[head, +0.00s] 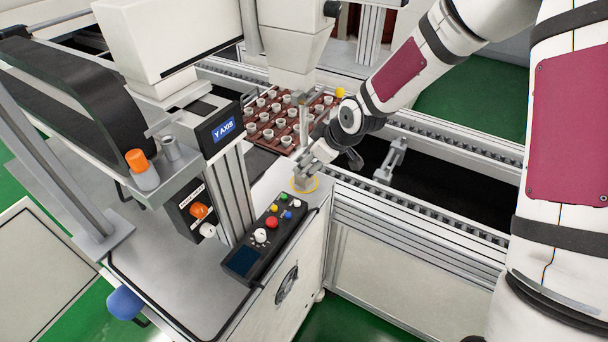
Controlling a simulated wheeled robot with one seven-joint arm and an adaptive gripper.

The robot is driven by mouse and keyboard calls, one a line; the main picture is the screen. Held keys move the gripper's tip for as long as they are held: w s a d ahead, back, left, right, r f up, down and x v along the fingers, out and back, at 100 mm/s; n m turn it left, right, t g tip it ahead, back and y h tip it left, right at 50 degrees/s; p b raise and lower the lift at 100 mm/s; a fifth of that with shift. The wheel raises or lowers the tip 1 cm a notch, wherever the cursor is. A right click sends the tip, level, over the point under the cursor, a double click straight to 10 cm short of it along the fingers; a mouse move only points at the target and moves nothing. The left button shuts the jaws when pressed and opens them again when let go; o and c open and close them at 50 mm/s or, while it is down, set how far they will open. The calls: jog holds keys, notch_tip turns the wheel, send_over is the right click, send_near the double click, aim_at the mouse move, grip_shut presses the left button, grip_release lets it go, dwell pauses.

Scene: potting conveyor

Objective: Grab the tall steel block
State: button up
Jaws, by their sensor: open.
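A small grey steel block (303,184) stands on the corner of the light grey bench top, inside a yellow ring. It looks like the tall steel block, but its upper part is hidden by my gripper. My gripper (309,170) comes down from the upper right, with its fingers right at the block's top. The jaws are open. The view is too small to tell whether the fingers touch the block or stand around it.
A black control box (266,238) with coloured buttons lies close by at the front left. Behind my gripper, a brown tray (262,145) holds several small pots under a white machine head (290,45). A conveyor rail (420,200) runs to the right.

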aim_at(306, 168)
jog(key=x, duration=0.4)
jog(key=shift+w+a+f, duration=0.1)
jog(key=shift+a+f, duration=0.1)
jog(key=shift+f, duration=0.15)
grip_shut()
